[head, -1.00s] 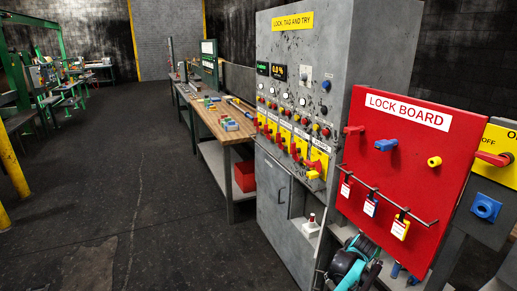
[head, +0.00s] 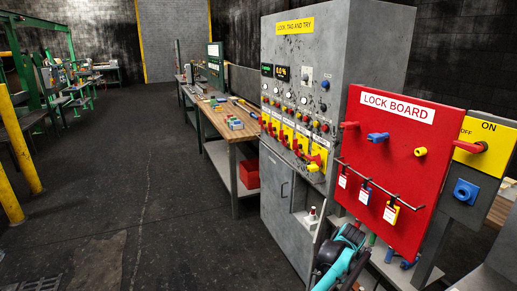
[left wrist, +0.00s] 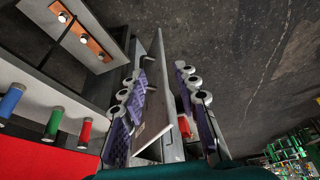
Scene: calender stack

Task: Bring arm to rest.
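My left gripper (left wrist: 165,115) shows in the left wrist view with its two purple-padded fingers spread apart. It is open, and nothing is visibly held between them; a long grey bench-like surface and a bit of red show through the gap, seemingly behind. In the head view a teal and black part of my arm shows at the bottom, in front of the grey cabinet's lower shelf. No fingertips show there, and I cannot tell which arm it is. My right gripper is not in view.
The red lock board (head: 395,165) stands at the right, with tags hanging on its rail. The grey control cabinet (head: 285,205) is beside it, close to my arm. A wooden workbench (head: 222,122) runs behind. The dark floor at the left is mostly open.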

